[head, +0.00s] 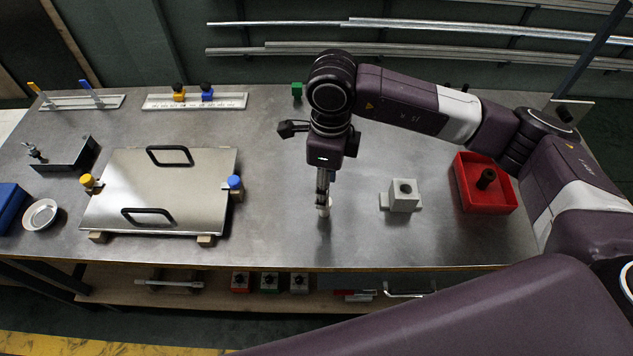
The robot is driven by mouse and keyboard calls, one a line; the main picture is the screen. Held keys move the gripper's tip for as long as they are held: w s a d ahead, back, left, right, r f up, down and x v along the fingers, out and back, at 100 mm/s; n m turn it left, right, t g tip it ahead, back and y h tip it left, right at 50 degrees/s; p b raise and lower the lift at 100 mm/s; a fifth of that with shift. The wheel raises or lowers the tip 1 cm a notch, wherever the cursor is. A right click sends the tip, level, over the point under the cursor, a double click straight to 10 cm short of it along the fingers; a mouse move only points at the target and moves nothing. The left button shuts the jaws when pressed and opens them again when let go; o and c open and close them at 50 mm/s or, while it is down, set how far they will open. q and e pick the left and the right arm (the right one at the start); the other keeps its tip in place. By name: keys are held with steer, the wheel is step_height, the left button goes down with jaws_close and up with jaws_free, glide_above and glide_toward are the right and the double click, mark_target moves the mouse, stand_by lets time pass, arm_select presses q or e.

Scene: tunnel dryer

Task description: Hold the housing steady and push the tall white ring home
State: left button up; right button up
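The fingers hide part of the ring. My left gripper is not in view.
A red bin (474,205) with a dark cylindrical part (486,179) stands right of the housing. A metal plate with black handles (190,188) lies to the left. A small green block (297,90) is at the back. The bench around the housing is clear.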

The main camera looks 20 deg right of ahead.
steer(key=shift+w+d, duration=0.15)
steer(key=shift+w, duration=0.2)
steer(key=shift+f, duration=0.3)
steer(key=f+p, duration=0.1)
steer(key=s+f+p, duration=0.1)
steer(key=f, duration=0.1)
steer(key=shift+s+a+f+p, duration=0.15)
steer(key=shift+a+p, duration=0.1)
steer(key=shift+p, duration=0.15)
steer(key=f, duration=0.2)
steer(key=shift+w+a+f+p, duration=0.1)
steer(key=shift+w+f+p, duration=0.1)
steer(key=shift+f+p, duration=0.15)
steer(key=shift+f, duration=0.4)
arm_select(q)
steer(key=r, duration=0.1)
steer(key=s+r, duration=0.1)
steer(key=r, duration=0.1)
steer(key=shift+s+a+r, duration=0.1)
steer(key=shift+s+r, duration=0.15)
arm_select(e)
jaws_close()
